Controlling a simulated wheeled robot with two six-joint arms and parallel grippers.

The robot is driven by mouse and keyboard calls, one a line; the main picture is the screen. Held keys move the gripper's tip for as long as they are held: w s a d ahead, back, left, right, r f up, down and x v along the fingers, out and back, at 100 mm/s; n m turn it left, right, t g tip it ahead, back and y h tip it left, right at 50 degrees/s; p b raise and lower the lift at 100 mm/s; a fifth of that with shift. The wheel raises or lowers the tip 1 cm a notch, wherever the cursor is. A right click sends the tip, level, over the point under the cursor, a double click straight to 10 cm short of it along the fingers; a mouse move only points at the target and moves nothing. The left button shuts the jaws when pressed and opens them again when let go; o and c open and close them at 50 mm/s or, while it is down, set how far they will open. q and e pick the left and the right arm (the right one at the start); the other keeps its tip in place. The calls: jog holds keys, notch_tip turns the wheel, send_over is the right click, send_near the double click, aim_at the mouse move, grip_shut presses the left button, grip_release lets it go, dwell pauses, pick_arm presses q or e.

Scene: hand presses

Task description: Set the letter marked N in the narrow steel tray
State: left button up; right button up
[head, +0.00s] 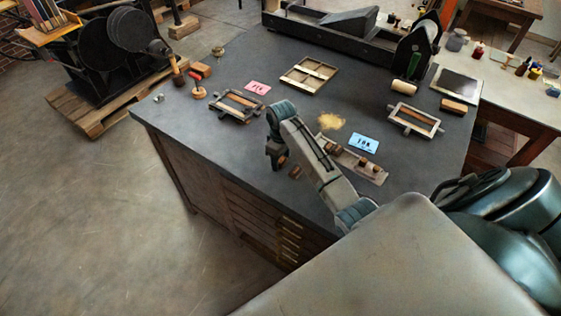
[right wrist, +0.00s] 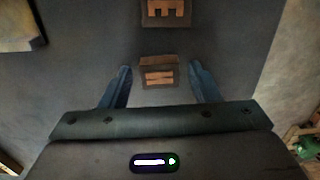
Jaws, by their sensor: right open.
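A narrow steel tray (head: 378,177) lies near the table's front edge with several small brown blocks on it. My right gripper (head: 274,160) is over the table just left of the tray, pointing down, open and empty. In the right wrist view a letter block (right wrist: 160,78) with a copper-coloured face lies between the two open fingertips, apart from both. A second letter block (right wrist: 165,12) lies beyond it. I cannot read for certain which is N. In the head view a loose brown block (head: 295,172) lies beside the gripper. My left gripper is out of view.
A blue card (head: 363,143) lies behind the tray and a pink card (head: 257,87) farther back. Two small framed holders (head: 236,106) (head: 414,119) and a wooden frame (head: 308,74) stand on the dark table (head: 190,130). A large press (head: 350,40) fills the back. The left front corner is clear.

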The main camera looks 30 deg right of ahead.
aim_at(281, 159)
jog(key=c, duration=0.9)
jog(key=shift+r, duration=2.5)
